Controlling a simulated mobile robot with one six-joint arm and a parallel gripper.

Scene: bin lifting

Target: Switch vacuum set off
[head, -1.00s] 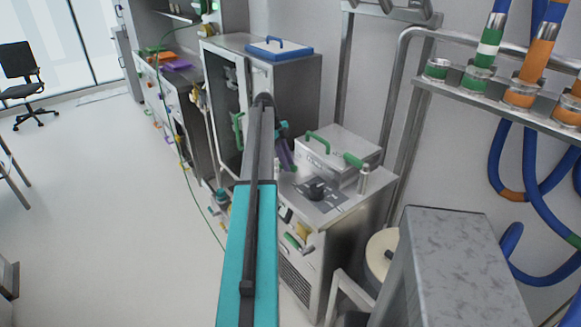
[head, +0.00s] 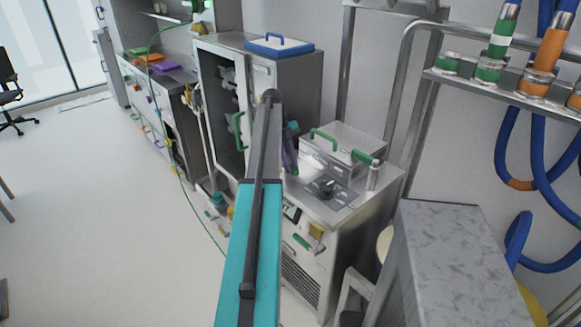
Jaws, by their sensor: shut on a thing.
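A steel unit (head: 365,225) stands right of centre, just beyond my arm. I cannot tell for certain that it is the vacuum set. Its top carries a black rotary knob (head: 327,188) on a dark panel and a steel box (head: 343,150) with green handles. Its front has a yellow part (head: 317,231) and a green handle (head: 302,243). My teal and dark grey arm reaches up the middle of the head view and covers the unit's left side. I cannot make out my gripper or its fingers. A purple part (head: 290,157) shows beside the arm; its role is unclear.
A glass-fronted steel cabinet (head: 300,80) with a blue lid (head: 280,45) stands behind my arm. A grey block (head: 450,250) is close at the right. Blue hoses (head: 505,145) hang from a rail at right. Open floor (head: 90,220) lies to the left.

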